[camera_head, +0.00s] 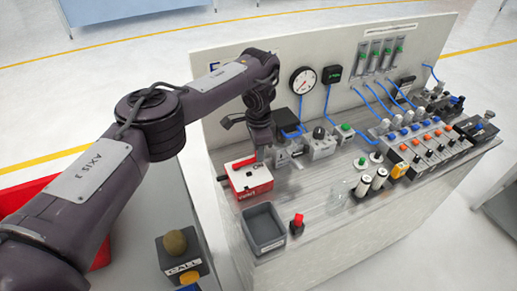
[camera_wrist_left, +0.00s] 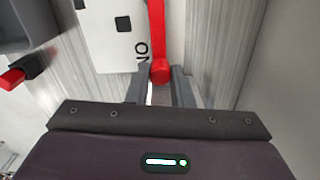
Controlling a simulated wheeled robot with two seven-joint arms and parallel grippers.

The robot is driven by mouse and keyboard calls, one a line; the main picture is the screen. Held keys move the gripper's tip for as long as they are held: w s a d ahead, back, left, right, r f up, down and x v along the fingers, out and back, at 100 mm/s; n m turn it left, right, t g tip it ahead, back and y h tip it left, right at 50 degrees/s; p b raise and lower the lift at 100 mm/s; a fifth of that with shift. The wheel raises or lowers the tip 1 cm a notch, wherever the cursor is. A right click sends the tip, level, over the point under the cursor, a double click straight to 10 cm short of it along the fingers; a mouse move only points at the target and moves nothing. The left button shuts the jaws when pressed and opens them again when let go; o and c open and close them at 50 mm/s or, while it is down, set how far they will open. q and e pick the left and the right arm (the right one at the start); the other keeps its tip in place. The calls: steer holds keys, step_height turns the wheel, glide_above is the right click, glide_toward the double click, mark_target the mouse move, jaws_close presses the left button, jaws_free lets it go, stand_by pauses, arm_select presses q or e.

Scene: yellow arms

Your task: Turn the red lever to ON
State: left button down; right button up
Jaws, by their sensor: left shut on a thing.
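The red lever (camera_wrist_left: 157,35) shows in the left wrist view as a red bar with a rounded red end. It runs along the edge of a white plate (camera_wrist_left: 120,35) with dark squares and the word ON, which appears sideways beside the lever. My left gripper (camera_wrist_left: 160,85) is shut on the lever's rounded end, one finger on each side. In the head view, my left gripper (camera_head: 261,155) reaches down at the back of the red box with the white top (camera_head: 252,184). My right gripper is not in view.
A grey tray (camera_head: 264,228) and a small red-topped switch (camera_head: 297,222) stand in front of the box. Valves and gauges with blue hoses (camera_head: 322,141) stand right of my gripper. An upright back panel (camera_head: 230,120) rises behind. A CALL button box (camera_head: 182,258) sits at the lower left.

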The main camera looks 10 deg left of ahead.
arm_select(q)
steer(key=c, duration=1.3)
jaws_free()
steer(key=shift+r, duration=0.1)
step_height(320, 180, up, 7)
steer(key=shift+f+p, duration=0.15)
steer(key=shift+p, duration=1.1)
steer(key=shift+r, duration=0.5)
